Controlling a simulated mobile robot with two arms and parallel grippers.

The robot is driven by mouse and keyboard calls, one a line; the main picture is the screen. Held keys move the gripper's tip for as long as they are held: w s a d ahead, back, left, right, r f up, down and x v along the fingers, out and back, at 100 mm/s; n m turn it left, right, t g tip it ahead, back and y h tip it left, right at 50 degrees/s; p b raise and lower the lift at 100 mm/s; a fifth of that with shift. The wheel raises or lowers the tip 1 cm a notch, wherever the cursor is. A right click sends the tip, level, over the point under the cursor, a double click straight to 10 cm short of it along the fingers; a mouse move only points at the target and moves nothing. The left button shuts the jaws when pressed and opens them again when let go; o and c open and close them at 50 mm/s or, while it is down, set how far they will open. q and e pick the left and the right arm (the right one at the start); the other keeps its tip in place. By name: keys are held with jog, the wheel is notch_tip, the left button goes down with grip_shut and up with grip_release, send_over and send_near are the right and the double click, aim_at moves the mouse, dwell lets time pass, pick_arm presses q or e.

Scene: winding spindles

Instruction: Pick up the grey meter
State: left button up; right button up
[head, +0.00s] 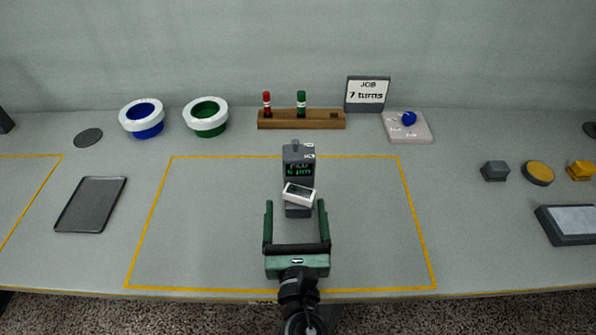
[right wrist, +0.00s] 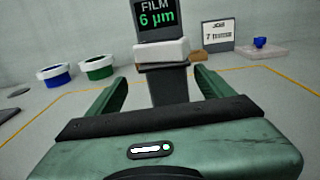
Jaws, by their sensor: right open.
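The grey meter (head: 299,167) stands upright near the middle of the table, inside the yellow outline. Its dark screen shows green text, which reads "FILM 6 µm" in the right wrist view (right wrist: 156,17). A white block-like part (head: 299,194) crosses its front, above a dark lower body (right wrist: 166,85). My right gripper (head: 295,204) is open and empty, low at the near side of the meter. Its green fingers point away from me, one on each side of the meter's lower body, with gaps showing. My left gripper is not in view.
Behind stand a blue-and-white pot (head: 142,118), a green-and-white pot (head: 206,118), a wooden rack (head: 325,120) with red and green pegs, and a "JOB 7 turns" sign (head: 367,93). A dark tray (head: 90,205) lies left. Small blocks lie right. The outlined area beside the meter is clear.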

aim_at(295, 146)
jog(key=shift+w+r, duration=0.1)
jog(key=shift+w, duration=1.15)
jog(key=w, duration=0.2)
jog(key=w+p, duration=0.1)
jog(key=shift+w+d+f, duration=0.3)
jog(key=shift+w+f, duration=0.15)
jog(key=shift+w, duration=0.45)
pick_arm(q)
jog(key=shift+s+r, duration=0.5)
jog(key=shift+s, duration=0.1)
pick_arm(e)
grip_shut()
notch_tip(295, 146, up, 19)
jog(key=p, duration=0.6)
jog(key=shift+f, duration=0.1)
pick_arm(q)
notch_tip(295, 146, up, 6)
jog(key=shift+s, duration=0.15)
pick_arm(e)
jog(key=shift+r, duration=0.7)
